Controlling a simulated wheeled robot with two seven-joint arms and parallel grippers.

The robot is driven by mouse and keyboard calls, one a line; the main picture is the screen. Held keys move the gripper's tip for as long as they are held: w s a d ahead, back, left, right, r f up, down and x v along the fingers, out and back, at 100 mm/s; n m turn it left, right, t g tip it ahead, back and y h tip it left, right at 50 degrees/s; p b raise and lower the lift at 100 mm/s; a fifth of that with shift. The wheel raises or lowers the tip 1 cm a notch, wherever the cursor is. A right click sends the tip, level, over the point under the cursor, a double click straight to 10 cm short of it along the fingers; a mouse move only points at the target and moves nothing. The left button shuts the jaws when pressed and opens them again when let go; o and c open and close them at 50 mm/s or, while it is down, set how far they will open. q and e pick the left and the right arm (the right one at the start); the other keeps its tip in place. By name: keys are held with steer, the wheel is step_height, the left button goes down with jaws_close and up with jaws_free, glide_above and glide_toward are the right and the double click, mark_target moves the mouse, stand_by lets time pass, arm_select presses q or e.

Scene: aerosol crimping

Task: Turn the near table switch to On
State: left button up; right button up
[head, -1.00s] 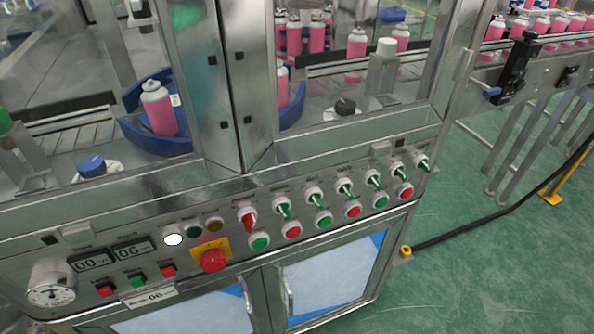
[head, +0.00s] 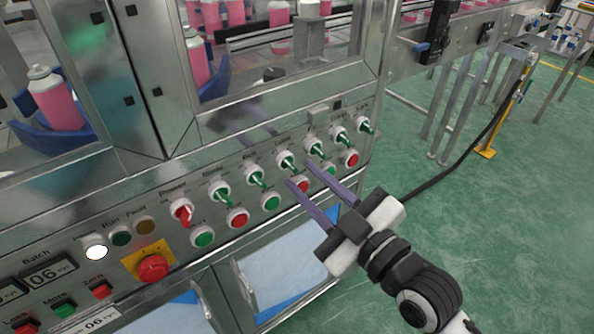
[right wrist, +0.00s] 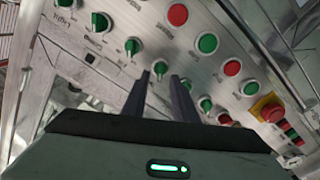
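A row of rotary switches with white collars runs along the sloped metal panel (head: 225,258). The leftmost has a red handle (head: 182,212); the others have green handles, such as the fourth switch (head: 286,160) and fifth switch (head: 314,148). Their labels are too small to read surely, so I cannot tell which is the near table switch. My right gripper (head: 299,173) is open and empty, its two dark fingers pointing at the panel. In the right wrist view the fourth switch (right wrist: 159,69) shows between the fingertips (right wrist: 160,76); contact cannot be told. My left gripper is not in view.
Red and green push buttons (head: 238,218) sit below the switches. A red emergency button (head: 153,267) on a yellow plate is at lower left. Glazed metal frames rise behind the panel. A conveyor (head: 455,55) stands at the right; green floor lies open below it.

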mark_target(293, 168)
steer(key=shift+x, duration=1.65)
steer(key=shift+c, duration=0.2)
jaws_close()
